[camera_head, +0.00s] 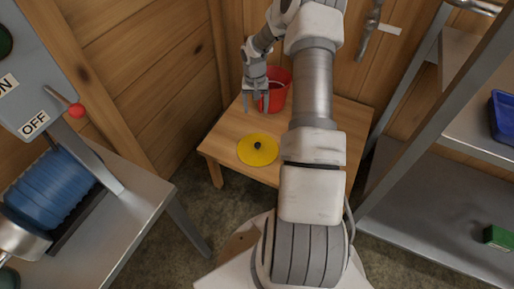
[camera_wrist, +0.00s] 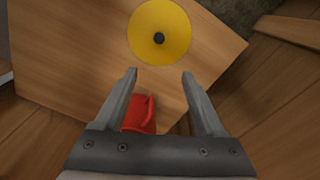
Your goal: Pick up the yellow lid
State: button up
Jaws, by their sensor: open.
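The yellow lid (camera_head: 258,150) is a flat round disc with a small dark knob at its middle. It lies on the wooden table (camera_head: 222,139) near the front edge. In the wrist view the lid (camera_wrist: 174,47) is at the top, beyond my fingertips. My gripper (camera_head: 256,108) is open and empty, above the table behind the lid and beside the red bucket (camera_head: 279,92). In the wrist view my gripper (camera_wrist: 160,75) has its two fingers wide apart, with part of the red bucket (camera_wrist: 139,114) visible between them. My arm hides the right middle of the table.
At the left stands a metal bench (camera_head: 137,196) with a blue cylinder (camera_head: 52,188) and a grey switch panel with a red-knobbed lever (camera_head: 76,110). At the right, metal shelves (camera_head: 436,209) hold a blue bin and a green block (camera_head: 497,237). Wooden walls close the corner behind the table.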

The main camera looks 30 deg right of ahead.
jog(key=b, duration=0.4)
send_over(258, 144)
notch_tip(258, 144, down, 15)
jog(key=shift+w+f, duration=0.1)
jog(key=shift+w, duration=0.05)
notch_tip(258, 144, down, 5)
jog(key=shift+a+f+b, duration=0.1)
jog(key=shift+f+b, duration=0.05)
jog(key=shift+b, duration=0.9)
jog(key=shift+c, duration=0.4)
grip_shut()
